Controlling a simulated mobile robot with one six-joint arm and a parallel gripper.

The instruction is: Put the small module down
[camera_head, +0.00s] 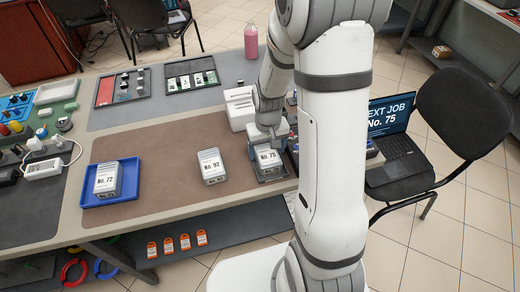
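A small grey-white module labelled No. 75 (267,158) is at the right end of the brown mat, directly below my gripper (268,141). It appears to be at a dark grey tray (271,179); I cannot tell whether it rests there or hangs slightly above. My gripper's fingers reach the module's top and are partly hidden by the arm, so their grip is unclear. A module labelled No. 92 (211,166) stands on the brown mat (160,145). A module labelled No. 72 (106,180) sits in a blue tray (88,201).
White boxes (239,107) stand behind my gripper. A laptop (391,117) reading "NEXT JOB No. 75" rests on a black chair (460,110) at right. A pink bottle (251,41) stands at the back.

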